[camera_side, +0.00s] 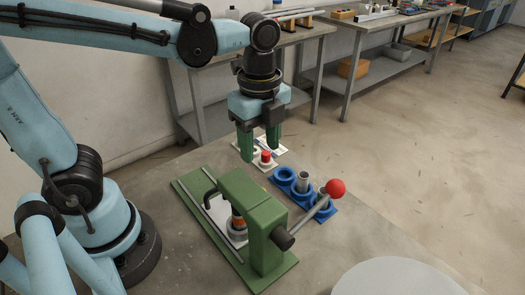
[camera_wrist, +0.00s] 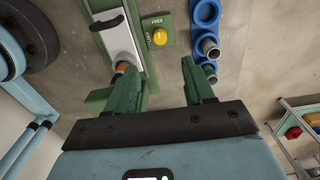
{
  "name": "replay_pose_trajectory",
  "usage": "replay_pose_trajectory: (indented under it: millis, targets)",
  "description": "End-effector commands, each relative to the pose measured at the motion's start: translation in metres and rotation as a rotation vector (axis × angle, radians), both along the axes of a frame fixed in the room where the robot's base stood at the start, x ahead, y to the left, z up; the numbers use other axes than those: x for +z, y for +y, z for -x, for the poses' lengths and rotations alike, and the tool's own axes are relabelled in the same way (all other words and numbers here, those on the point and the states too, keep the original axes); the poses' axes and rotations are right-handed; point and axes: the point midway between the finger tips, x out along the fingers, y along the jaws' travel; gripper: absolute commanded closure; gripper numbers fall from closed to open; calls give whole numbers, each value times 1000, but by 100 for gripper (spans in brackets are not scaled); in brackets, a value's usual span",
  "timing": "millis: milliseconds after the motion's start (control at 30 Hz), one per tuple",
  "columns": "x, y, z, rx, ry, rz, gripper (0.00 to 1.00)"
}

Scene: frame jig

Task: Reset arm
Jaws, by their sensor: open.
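My gripper (camera_side: 259,153) has two green fingers and hangs pointing down above the table in the side view. Its fingers are apart with nothing between them; they also show apart in the wrist view (camera_wrist: 157,84). Below and nearer the camera stands a green press-like jig (camera_side: 240,197) with a lever ending in a red ball (camera_side: 335,187). An orange-banded part (camera_side: 237,222) is partly hidden inside the jig, and shows near the left finger in the wrist view (camera_wrist: 121,67). A red button (camera_side: 265,156) on a white base is just below the fingers in the side view.
A blue holder (camera_side: 284,174) with round sockets and grey metal cylinders (camera_side: 302,184) stands right of the jig. A pale round disc (camera_side: 397,277) is at front right. Benches stand behind.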

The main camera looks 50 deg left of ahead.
Motion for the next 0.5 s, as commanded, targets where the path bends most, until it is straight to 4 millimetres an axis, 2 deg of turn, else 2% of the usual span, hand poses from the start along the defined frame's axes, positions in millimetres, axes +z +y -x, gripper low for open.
replay_pose_trajectory:
  millis: [300,367,500]
  targets:
    - [0,2,1,42,-16,4,47]
    - [0,6,1,109,-41,11,47]
    - [-2,19,3,406,-150,57,47]
